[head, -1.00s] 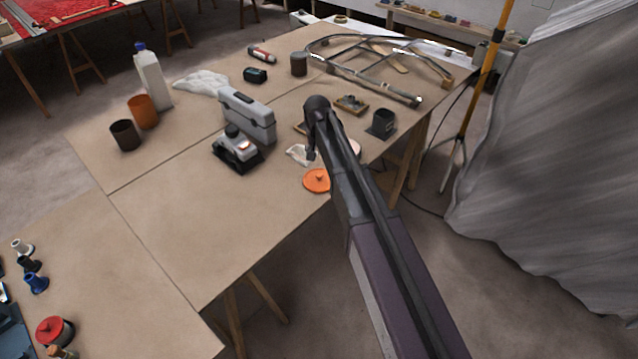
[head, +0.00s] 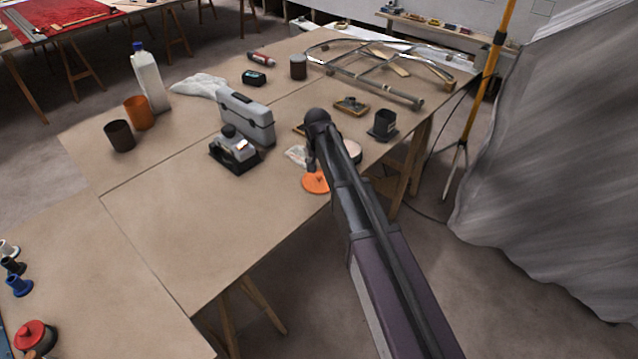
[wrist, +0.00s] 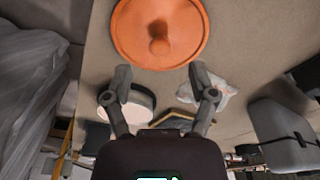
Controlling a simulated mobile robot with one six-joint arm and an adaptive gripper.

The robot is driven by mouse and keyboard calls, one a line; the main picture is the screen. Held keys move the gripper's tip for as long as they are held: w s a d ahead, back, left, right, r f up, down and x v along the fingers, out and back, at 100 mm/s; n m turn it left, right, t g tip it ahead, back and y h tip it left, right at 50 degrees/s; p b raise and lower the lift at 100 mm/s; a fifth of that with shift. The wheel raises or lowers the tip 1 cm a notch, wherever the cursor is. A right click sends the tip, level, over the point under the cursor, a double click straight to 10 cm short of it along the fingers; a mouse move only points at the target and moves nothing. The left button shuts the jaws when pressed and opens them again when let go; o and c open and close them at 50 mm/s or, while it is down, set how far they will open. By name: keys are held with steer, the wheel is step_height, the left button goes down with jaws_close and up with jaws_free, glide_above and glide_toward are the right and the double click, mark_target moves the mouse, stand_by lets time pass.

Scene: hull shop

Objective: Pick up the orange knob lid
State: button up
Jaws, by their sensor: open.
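The orange knob lid (head: 315,183) is a round disc lying on the brown table, close to the table's right edge in the head view. In the wrist view the lid (wrist: 160,32) is at the top middle, with its round knob facing the camera. My gripper (wrist: 160,72) is open and empty, its two fingers apart just below the lid's rim in the picture. I see no contact between the fingers and the lid. In the head view my arm hides most of the gripper and part of the lid.
A white round container (wrist: 127,104) and a crumpled white cloth (wrist: 212,88) lie close to the fingers. A grey toolbox (head: 247,118) and a grey-black device (head: 235,151) stand to the left. The table front (head: 210,225) is bare.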

mark_target(319, 176)
stand_by(0.3)
steer(key=shift+w+f+b, duration=0.25)
steer(key=shift+f+b, duration=1.05)
steer(key=shift+w+f+b, duration=0.2)
steer(key=shift+f+b, duration=1.1)
jaws_close()
